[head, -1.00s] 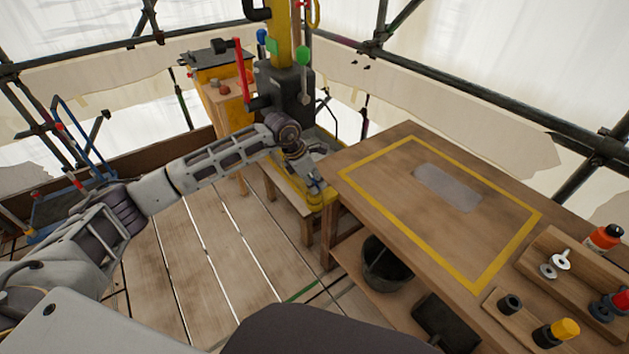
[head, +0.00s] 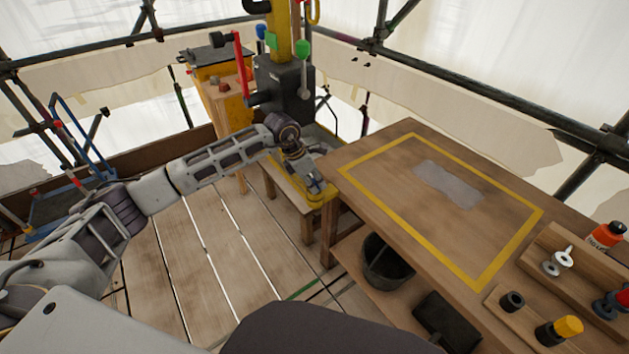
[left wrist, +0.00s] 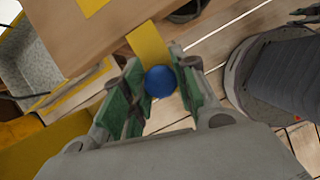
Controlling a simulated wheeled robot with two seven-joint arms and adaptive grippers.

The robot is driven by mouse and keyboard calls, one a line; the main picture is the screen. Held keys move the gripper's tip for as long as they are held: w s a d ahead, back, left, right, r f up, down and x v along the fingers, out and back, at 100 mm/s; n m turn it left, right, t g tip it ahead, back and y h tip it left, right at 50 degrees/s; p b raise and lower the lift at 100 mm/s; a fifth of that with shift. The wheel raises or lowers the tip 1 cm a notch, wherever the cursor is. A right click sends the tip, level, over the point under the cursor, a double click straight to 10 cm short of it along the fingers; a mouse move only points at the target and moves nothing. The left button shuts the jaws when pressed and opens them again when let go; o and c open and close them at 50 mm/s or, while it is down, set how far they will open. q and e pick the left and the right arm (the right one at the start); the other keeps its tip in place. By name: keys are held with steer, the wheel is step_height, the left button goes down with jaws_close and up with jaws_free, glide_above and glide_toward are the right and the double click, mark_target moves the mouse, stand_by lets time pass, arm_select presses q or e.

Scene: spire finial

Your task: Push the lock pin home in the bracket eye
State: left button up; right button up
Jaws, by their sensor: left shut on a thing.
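My left gripper (head: 316,186) is low beside the near-left corner of the workbench, over the edge of a low yellow-edged stand (head: 325,200). In the left wrist view its green-padded fingers (left wrist: 158,88) are closed on a round blue knob (left wrist: 160,82), which looks like the head of the lock pin. A yellow strip (left wrist: 150,46) shows just beyond the knob; I cannot tell whether it is part of the bracket. The pin's shaft and the bracket eye are hidden, so I cannot tell how deep the pin sits.
The workbench (head: 365,215) has a yellow-taped rectangle and a grey patch. Parts and bottles stand at its right end. A black bucket (head: 385,262) sits on its lower shelf. A machine (head: 285,85) with a red lever stands behind. Plank floor is open at left.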

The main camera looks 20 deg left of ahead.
arm_select(q)
steer(key=o, duration=1.1)
arm_select(e)
steer(key=shift+s+a+f, duration=0.1)
steer(key=shift+s+a, duration=0.05)
steer(key=shift+a, duration=0.2)
arm_select(q)
steer(key=shift+r, duration=0.1)
steer(key=shift+r+p, duration=2.55)
steer(key=shift+r, duration=0.65)
steer(key=shift+p, duration=0.4)
steer(key=shift+r, duration=0.1)
steer(key=shift+r+p, duration=2.15)
steer(key=shift+r, duration=0.5)
arm_select(e)
step_height(320, 180, up, 10)
steer(key=shift+d, duration=0.3)
steer(key=shift+w, duration=0.2)
